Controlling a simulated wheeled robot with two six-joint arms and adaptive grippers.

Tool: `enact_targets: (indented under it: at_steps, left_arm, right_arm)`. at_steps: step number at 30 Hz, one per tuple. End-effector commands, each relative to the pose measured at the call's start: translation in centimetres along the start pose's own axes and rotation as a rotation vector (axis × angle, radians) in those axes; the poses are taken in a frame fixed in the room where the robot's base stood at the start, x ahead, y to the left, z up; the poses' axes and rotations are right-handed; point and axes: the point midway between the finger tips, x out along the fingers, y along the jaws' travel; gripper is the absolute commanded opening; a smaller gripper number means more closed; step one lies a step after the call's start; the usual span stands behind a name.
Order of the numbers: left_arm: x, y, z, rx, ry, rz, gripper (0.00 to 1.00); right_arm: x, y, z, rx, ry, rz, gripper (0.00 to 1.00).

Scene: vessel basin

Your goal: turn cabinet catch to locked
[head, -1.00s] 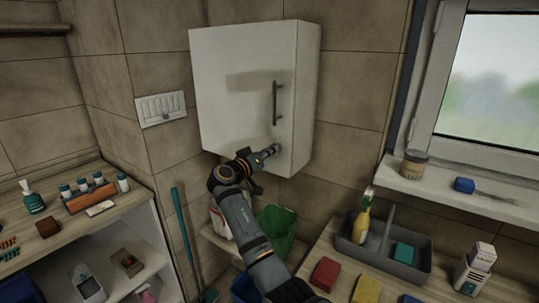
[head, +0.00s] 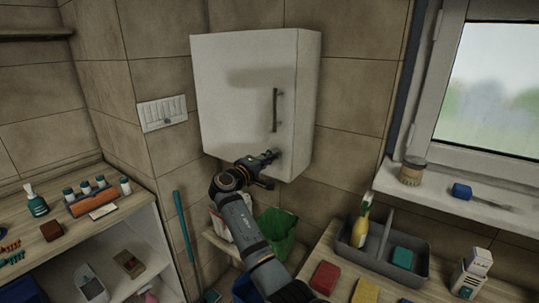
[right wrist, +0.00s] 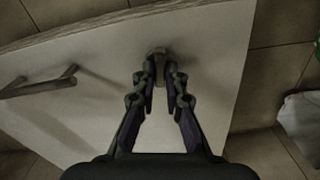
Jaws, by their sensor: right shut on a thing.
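The white wall cabinet (head: 235,105) hangs on the tiled wall, its door shut, with a dark bar handle (head: 275,110) near the door's right edge. My right gripper (head: 272,155) is at the lower right of the door. In the right wrist view, my right gripper (right wrist: 160,75) is shut on the cabinet catch (right wrist: 158,53), a small greyish knob on the door. The fingertips hide much of the catch, so its turn position is hard to tell. The handle (right wrist: 40,83) also shows there, to the left and apart from the fingers. My left gripper is not in view.
A grey caddy (head: 350,250) with a yellow spray bottle (head: 361,227) stands on the right counter beside several sponges. A shelf unit (head: 110,225) is at the left.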

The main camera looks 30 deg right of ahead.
Motion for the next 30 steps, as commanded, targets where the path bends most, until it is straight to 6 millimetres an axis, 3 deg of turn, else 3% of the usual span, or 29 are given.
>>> enact_targets:
  at_steps: [12,29,30]
  left_arm:
    - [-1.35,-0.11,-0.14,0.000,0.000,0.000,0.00]
    - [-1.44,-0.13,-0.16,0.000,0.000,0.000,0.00]
    - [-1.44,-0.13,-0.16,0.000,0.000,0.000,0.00]
  right_arm:
    - [-0.01,-0.07,-0.03,-0.191,0.001,-0.001,0.00]
    - [-0.01,-0.17,0.00,-0.221,0.001,-0.001,0.00]
    - [-0.01,-0.17,0.00,-0.221,0.001,-0.001,0.12]
